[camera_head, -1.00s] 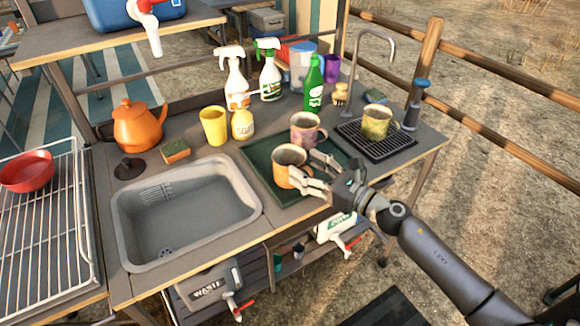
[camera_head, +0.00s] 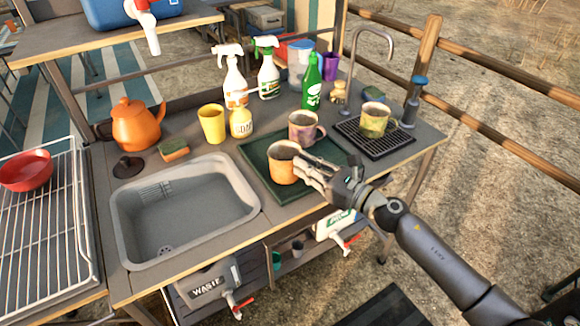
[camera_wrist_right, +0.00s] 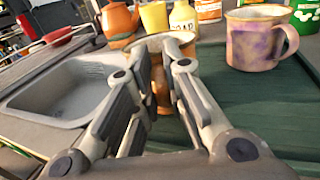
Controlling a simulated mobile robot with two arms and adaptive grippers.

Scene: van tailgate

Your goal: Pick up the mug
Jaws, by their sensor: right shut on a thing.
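An orange mug (camera_head: 283,169) stands upright at the front left of a dark green tray (camera_head: 258,153). My right gripper (camera_head: 306,169) meets it from the right, at its near side, shut on it. In the right wrist view the two fingers (camera_wrist_right: 151,60) close in front of the orange mug (camera_wrist_right: 162,93) and hide much of it, including any handle. A pinkish-purple mug (camera_head: 303,128) stands behind it on the tray and also shows in the right wrist view (camera_wrist_right: 258,40). A yellow-green mug (camera_head: 375,121) sits on a black drain rack (camera_head: 395,141). My left gripper is out of view.
A grey sink (camera_head: 185,212) is left of the tray. Behind are a yellow cup (camera_head: 212,124), a soap bottle (camera_head: 241,122), spray bottles (camera_head: 236,88), and a green bottle (camera_head: 312,83). An orange kettle (camera_head: 136,124) and a sponge (camera_head: 173,150) are behind the sink. A faucet (camera_head: 371,36) rises at right.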

